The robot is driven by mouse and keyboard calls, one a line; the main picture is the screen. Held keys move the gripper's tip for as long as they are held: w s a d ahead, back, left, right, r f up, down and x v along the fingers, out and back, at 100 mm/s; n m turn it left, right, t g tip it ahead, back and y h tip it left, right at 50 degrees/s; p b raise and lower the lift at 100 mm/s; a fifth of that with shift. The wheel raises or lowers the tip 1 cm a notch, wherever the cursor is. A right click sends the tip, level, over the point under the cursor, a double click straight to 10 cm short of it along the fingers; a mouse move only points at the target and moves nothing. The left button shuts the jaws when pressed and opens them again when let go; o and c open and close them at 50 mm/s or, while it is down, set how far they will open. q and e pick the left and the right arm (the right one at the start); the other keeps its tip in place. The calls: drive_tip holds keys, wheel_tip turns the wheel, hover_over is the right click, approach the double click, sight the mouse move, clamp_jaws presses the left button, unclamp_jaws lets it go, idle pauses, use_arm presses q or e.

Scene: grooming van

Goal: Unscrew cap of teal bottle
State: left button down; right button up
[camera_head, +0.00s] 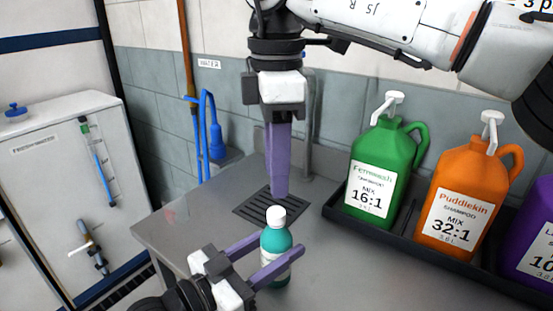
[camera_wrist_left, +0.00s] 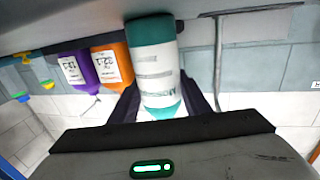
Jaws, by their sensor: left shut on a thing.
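The teal bottle (camera_head: 277,243) stands upright at the front of the grey counter, with its white cap (camera_head: 276,216) on top. My left gripper (camera_head: 277,261) is shut on the bottle's body, a finger on each side. The bottle also fills the middle of the left wrist view (camera_wrist_left: 157,75), between the dark fingers; its cap is not clear there. My right gripper (camera_head: 280,192) points straight down just above the cap, with a small gap in the picture. Its purple fingers overlap edge-on, so I cannot tell their opening.
A green jug (camera_head: 380,170) and an orange jug (camera_head: 462,200) with white pumps stand in a black tray (camera_head: 350,222) at right, beside a partly visible purple jug (camera_head: 530,240). A dark drain grate (camera_head: 252,206) lies behind the bottle. The counter's left part is clear.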

sight(277, 211)
wheel_tip(277, 211, down, 7)
drive_tip(key=shift+f, duration=0.1)
idle(0.3)
